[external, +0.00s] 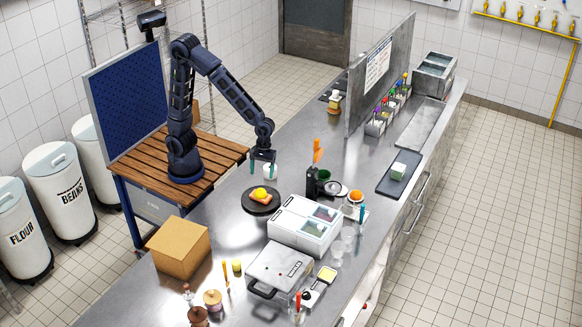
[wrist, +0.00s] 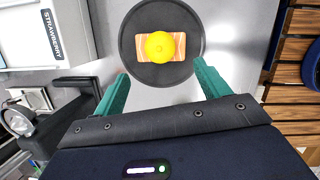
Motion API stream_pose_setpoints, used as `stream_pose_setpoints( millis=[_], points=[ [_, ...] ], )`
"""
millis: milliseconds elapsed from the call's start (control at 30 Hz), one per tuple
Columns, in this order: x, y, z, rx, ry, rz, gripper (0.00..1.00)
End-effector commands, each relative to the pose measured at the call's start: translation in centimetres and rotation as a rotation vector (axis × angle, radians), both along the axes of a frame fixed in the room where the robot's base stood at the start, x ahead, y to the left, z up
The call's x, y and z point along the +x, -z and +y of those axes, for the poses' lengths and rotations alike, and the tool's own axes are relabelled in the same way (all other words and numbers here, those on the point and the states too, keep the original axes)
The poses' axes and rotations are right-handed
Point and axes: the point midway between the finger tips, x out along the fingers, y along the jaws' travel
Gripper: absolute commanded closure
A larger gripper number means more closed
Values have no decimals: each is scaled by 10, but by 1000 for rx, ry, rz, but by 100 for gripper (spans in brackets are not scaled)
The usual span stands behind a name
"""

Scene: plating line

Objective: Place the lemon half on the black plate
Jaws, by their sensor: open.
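The yellow lemon half (wrist: 160,46) rests on a pink-and-white striped slab (wrist: 179,44) in the middle of the round black plate (wrist: 139,71). In the external view the lemon half (external: 261,192) and slab also sit on the black plate (external: 249,203), on the steel counter. My gripper (wrist: 164,84) is open and empty, its teal fingers apart. In the wrist view the fingers are at the plate's near edge, one on each side, with the lemon half beyond them. In the external view my gripper (external: 262,161) hangs above the counter, just behind the plate.
A white container (external: 304,222) stands right of the plate, beside a black holder (external: 312,183). A cardboard box (external: 179,248) is at the front left.

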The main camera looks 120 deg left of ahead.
Motion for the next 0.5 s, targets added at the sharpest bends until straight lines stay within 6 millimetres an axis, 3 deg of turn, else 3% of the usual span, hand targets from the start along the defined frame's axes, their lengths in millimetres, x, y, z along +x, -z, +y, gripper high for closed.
stream_pose_setpoints(
  millis=[333, 500],
  points=[
    [-5, -31, 7, 5, 25, -14, 25],
    [-28, -56, 4, 38, 185, -85, 25]
  ],
)
